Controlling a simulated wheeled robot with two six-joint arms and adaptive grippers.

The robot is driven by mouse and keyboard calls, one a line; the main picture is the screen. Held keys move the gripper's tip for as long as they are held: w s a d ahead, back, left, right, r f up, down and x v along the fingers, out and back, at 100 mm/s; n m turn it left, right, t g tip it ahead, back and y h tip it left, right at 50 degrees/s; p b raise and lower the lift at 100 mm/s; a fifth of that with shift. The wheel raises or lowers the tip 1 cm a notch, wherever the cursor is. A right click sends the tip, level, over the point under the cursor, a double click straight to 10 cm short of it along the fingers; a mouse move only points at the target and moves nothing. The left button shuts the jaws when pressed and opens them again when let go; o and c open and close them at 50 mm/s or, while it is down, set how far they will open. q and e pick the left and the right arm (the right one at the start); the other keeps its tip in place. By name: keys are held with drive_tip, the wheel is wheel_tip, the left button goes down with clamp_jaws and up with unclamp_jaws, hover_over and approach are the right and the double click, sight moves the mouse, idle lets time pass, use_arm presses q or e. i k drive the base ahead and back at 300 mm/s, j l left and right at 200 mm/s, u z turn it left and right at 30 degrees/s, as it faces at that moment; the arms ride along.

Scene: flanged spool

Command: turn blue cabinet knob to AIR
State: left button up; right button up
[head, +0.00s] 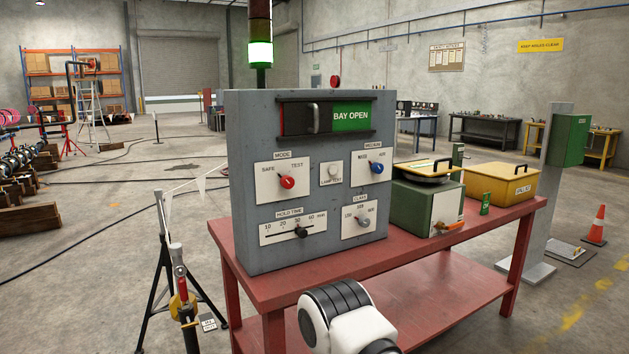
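The blue knob (377,168) is on a white plate labelled MEDIUM at the upper right of the grey cabinet's (237,190) front. The plate has a word that looks like WATER at its upper left and AIR at its upper right. The knob's pointing direction is too small to tell for sure. Nothing touches the knob. A white and black link of my arm shows at the bottom centre, in front of the table. Neither of my grippers is in view.
The cabinet stands on a red table (430,262). It also carries a red MODE knob (287,182), a hold time slider (300,232), a grey CLAMP knob (363,222) and a BAY OPEN window (350,117). A green box (425,205) and yellow box (500,184) stand to its right.

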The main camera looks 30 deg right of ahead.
sight(376, 168)
drive_tip(key=z, duration=1.3)
drive_tip(key=i+l+u, duration=0.15)
drive_tip(key=u, duration=0.25)
drive_tip(key=i+l+u, duration=0.1)
drive_tip(key=l+u, duration=0.3)
